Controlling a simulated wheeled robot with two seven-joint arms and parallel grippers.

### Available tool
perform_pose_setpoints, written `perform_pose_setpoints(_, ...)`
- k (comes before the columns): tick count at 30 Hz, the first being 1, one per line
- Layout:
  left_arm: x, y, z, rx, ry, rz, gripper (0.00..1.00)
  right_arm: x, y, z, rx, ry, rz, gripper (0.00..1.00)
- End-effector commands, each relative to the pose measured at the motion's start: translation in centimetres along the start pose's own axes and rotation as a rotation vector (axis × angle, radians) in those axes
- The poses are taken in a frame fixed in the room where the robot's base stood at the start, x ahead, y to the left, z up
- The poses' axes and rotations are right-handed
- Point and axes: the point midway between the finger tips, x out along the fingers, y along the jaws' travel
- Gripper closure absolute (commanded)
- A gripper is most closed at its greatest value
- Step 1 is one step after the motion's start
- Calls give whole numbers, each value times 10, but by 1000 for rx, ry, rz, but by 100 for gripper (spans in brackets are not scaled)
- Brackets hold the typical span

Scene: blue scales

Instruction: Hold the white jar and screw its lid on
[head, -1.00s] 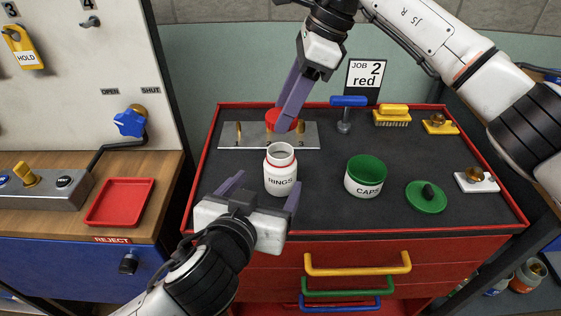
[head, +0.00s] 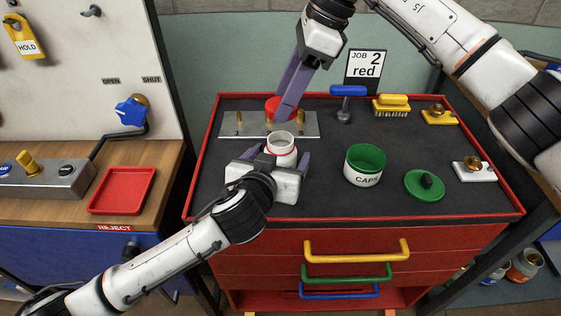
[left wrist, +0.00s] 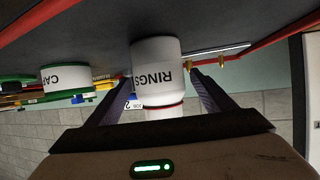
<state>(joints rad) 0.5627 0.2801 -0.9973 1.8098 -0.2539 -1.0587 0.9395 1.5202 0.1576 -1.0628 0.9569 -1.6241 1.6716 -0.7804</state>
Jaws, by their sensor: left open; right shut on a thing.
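The white jar (head: 281,147), marked RINGS, stands upright and uncapped on the dark top of the red cabinet. In the left wrist view the jar (left wrist: 156,75) shows between my fingers. My left gripper (head: 278,157) is open, with one finger on each side of the jar; the wrist view shows a gap at least on the right side. My right gripper (head: 284,108) is shut on the red lid (head: 273,103) at the metal plate, behind the jar. The fingers hide part of the lid. I cannot tell whether the lid touches the plate.
The metal plate (head: 232,127) with brass pegs lies behind the jar. An open green CAPS tub (head: 364,167) and a green lid (head: 425,185) stand to the right. A blue-handled tool (head: 347,91), a yellow brush (head: 391,105) and a JOB 2 red sign (head: 364,68) are at the back.

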Motion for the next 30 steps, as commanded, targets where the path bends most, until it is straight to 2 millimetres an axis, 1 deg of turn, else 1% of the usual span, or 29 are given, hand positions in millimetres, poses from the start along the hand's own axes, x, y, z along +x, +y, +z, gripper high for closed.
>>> perform_pose_setpoints(1, 5, 0, -1, 0, 1, 0, 24, 0, 0, 0, 0, 0, 0, 74)
perform_pose_setpoints(5, 12, 0, 0, -1, 0, 0, 24, 0, 0, 0, 0, 0, 0, 74)
perform_pose_setpoints(14, 13, 0, 0, -1, 1, 1, 24, 0, 0, 0, 0, 0, 0, 74)
perform_pose_setpoints(17, 13, 0, 0, -1, 1, 1, 39, 0, 0, 0, 0, 0, 0, 74)
perform_pose_setpoints(18, 13, 0, 0, -1, 1, 1, 46, 0, 0, 0, 0, 0, 0, 74)
perform_pose_setpoints(25, 13, 0, 0, -1, 0, 0, 85, 0, 0, 0, 0, 0, 0, 74)
perform_pose_setpoints(26, 13, 0, 0, -1, 0, 0, 86, 0, 0, 0, 0, 0, 0, 74)
perform_pose_setpoints(30, 13, 0, 0, -1, 0, 0, 86, 6, 0, -2, 0, -1, 0, 74)
